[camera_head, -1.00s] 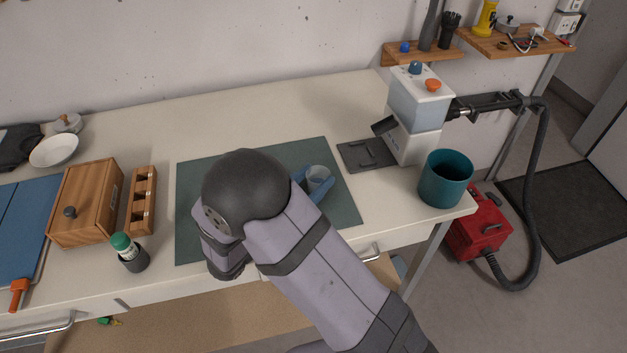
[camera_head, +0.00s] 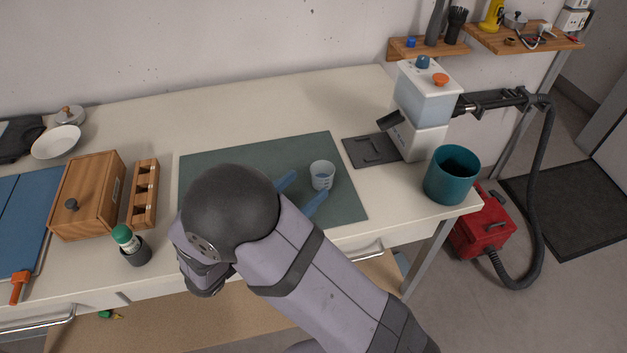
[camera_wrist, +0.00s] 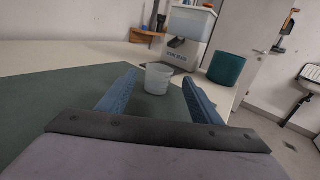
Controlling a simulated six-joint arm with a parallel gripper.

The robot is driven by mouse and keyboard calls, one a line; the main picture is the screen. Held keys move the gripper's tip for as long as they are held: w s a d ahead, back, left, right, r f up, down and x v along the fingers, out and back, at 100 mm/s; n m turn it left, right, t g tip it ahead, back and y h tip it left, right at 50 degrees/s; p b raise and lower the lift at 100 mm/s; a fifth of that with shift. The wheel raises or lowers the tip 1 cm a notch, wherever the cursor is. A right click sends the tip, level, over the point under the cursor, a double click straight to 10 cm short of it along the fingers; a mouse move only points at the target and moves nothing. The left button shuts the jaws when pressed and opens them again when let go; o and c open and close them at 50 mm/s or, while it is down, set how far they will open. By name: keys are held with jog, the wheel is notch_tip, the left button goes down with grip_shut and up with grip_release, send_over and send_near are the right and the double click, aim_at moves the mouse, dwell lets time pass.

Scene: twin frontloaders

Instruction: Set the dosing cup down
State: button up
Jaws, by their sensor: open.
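The dosing cup (camera_head: 322,175) is a small, pale, translucent cup with markings. It stands upright on the dark green mat (camera_head: 250,154), towards its right side. In the wrist view the cup (camera_wrist: 158,79) stands beyond and between the open fingertips (camera_wrist: 164,95). My arm hides the front left part of the mat.
A white and blue dispenser (camera_head: 422,110) with a dark base plate (camera_head: 371,150) stands right of the mat. A teal bin (camera_head: 452,175) is at the table's right corner. A wooden box (camera_head: 88,195), slotted wooden block (camera_head: 144,195) and green-capped bottle (camera_head: 127,240) are at left.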

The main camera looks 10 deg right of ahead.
jog(key=b+v, duration=0.1)
jog(key=v, duration=0.5)
jog(key=shift+s+a+r, duration=0.1)
jog(key=shift+a+r, duration=0.05)
jog(key=shift+a, duration=0.05)
jog(key=shift+d, duration=0.25)
jog(key=s+d+m+g, duration=0.1)
jog(key=d+m+g, duration=0.1)
jog(key=d, duration=0.1)
jog(key=s+d+m+g+p, duration=0.1)
jog(key=d+m+g, duration=0.1)
jog(key=d, duration=0.1)
jog(key=s+d+m+g+p, duration=0.1)
jog(key=d+m+g, duration=0.1)
jog(key=d+g, duration=0.1)
jog(key=shift+s+d+m+y, duration=0.25)
jog(key=shift+d+m+y, duration=0.05)
jog(key=s+d+f+m+g+y+p, duration=0.1)
jog(key=s+d+m+g+y+p, duration=0.15)
jog(key=s+d+m+g, duration=0.2)
jog(key=shift+s+a+f+m+t+y+p, duration=0.15)
jog(key=shift+s+a+m+y+p, duration=0.5)
jog(key=shift+m+y, duration=1.55)
jog(key=shift+s+a+f+m+t+y+p, duration=0.15)
jog(key=shift+s+a+m+y+p, duration=0.55)
jog(key=shift+m+y, duration=1.5)
jog(key=shift+s+a+m+t+y+p, duration=0.15)
jog(key=shift+s+a+m+y+p, duration=0.85)
jog(key=shift+m, duration=2.05)
